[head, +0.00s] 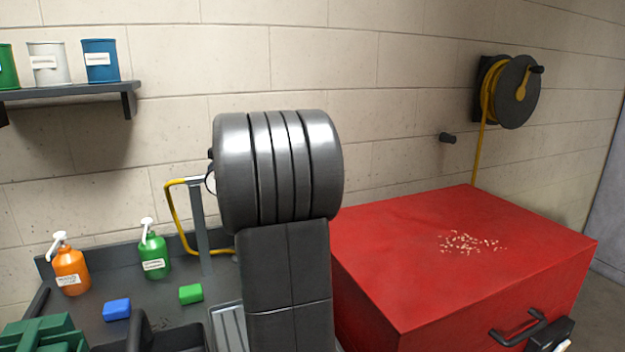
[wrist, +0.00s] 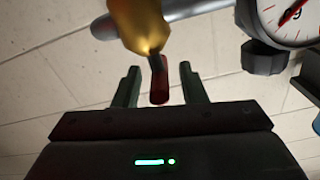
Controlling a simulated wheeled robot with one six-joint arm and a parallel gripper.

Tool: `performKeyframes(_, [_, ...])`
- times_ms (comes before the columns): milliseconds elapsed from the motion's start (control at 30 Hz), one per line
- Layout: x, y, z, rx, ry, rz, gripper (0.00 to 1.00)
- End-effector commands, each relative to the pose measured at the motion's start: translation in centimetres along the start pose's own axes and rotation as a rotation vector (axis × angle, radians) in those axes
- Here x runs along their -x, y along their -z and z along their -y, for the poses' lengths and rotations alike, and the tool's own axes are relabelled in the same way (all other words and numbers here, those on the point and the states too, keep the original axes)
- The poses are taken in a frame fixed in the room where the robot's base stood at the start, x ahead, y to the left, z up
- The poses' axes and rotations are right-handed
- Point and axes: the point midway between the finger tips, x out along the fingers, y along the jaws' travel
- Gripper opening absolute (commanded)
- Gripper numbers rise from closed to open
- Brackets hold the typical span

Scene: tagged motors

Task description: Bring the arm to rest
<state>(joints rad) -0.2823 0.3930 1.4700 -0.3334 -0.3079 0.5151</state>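My gripper (wrist: 160,87) shows in the wrist view with two dark green fingers spread apart. It is open. A dark red piece (wrist: 158,88) below a yellow part (wrist: 140,25) shows in the gap between the fingers, with room on both sides. I cannot tell how far beyond the fingertips it is. In the head view my arm's dark link and thick grey joint stand in the middle, and the gripper is not visible there.
In the wrist view a grey pipe (wrist: 104,27) and a dial gauge (wrist: 292,18) are close by. In the head view, a red chest (head: 390,245) stands right, bottles (head: 70,268) (head: 153,252) left, a can shelf (head: 70,91) upper left and a hose reel (head: 517,92) upper right.

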Motion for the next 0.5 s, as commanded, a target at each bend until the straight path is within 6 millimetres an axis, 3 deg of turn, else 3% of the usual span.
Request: performKeyframes(500, [7.7, 0.0, 0.0, 0.001, -0.001, -0.002, 0.38])
